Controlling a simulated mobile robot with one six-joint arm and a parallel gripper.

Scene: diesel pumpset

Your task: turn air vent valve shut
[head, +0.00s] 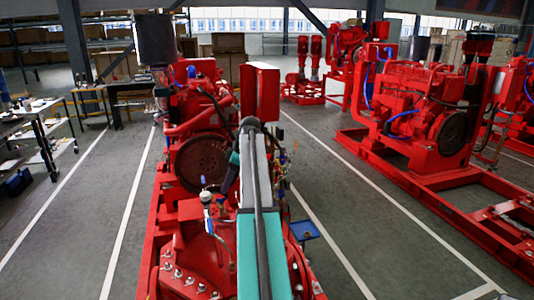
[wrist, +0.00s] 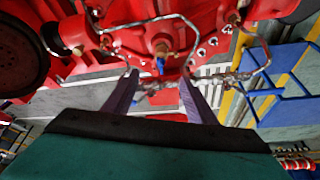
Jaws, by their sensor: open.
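In the wrist view, a small brass valve with a blue handle (wrist: 160,65) sits on the red pump body, near the top middle. I take it for the air vent valve. My gripper (wrist: 158,78) is open, with its two purple-grey fingers spread left and right. The blue handle appears between the fingertips or just beyond them; I cannot tell whether they touch. Nothing is seen held. In the head view my arm reaches forward along the red pumpset (head: 190,245) and hides the gripper's fingers and the valve cannot be made out.
Thin metal tubing (wrist: 150,22) curves above the valve, and a braided line (wrist: 225,78) runs close by the right finger. A blue frame (wrist: 275,85) stands at right. A red box (head: 260,92) rises beyond my arm. The floor aisle (head: 360,235) at right is clear.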

